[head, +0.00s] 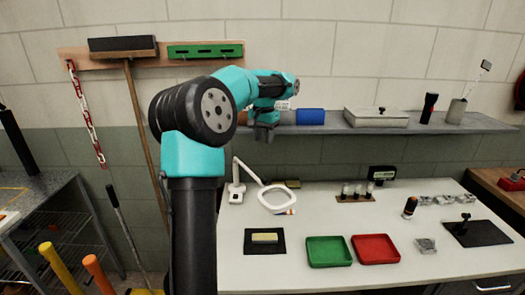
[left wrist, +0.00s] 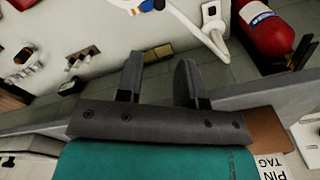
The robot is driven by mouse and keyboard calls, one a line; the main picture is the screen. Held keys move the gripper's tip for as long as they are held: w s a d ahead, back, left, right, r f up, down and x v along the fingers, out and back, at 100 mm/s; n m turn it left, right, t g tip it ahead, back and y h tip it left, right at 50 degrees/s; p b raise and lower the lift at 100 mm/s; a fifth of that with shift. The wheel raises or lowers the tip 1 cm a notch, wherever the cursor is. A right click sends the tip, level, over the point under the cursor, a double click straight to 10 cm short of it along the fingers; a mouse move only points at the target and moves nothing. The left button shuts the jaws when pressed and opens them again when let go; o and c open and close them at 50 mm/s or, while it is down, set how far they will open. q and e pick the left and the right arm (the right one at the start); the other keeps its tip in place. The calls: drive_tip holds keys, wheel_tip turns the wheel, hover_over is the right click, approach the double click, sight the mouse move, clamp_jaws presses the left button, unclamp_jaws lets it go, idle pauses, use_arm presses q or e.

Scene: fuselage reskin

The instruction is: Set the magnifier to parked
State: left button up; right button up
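The magnifier (head: 262,187) is a white ring on a jointed white arm. It stands at the back left of the white worktop, with its ring out over the table and a small blue and orange part at the ring's edge. In the left wrist view, part of its white arm (left wrist: 196,35) shows at the top. My left gripper (head: 264,131) is above and behind the magnifier, near the shelf edge, touching nothing visible. In the left wrist view its two fingers (left wrist: 160,75) are apart with nothing between them. My right gripper is not in view.
A wall shelf (head: 425,123) holds a white case (head: 376,117) and a blue cylinder (head: 311,116). A red extinguisher (left wrist: 265,28) is close in the left wrist view. Green (head: 328,265) and red (head: 375,262) trays lie at the worktop front. A vial rack (head: 355,198) stands right of the magnifier.

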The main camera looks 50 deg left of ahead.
use_arm(q)
drive_tip(key=shift+s+f, duration=0.25)
drive_tip(key=shift+s, duration=0.2)
drive_tip(key=shift+c, duration=0.6)
drive_tip(key=s+d+f+t, duration=0.1)
drive_tip(key=s, duration=0.1)
drive_tip(key=s+d+f+t+y, duration=0.1)
drive_tip(key=s+f, duration=0.1)
drive_tip(key=s, duration=0.1)
drive_tip(key=s+d+f+t, duration=0.1)
drive_tip(key=s+f, duration=0.1)
drive_tip(key=s, duration=0.1)
drive_tip(key=shift+d, duration=0.1)
clamp_jaws()
drive_tip(key=shift+s+d+f+t+y, duration=0.3)
drive_tip(key=shift+s+t, duration=0.1)
drive_tip(key=shift+s, duration=0.05)
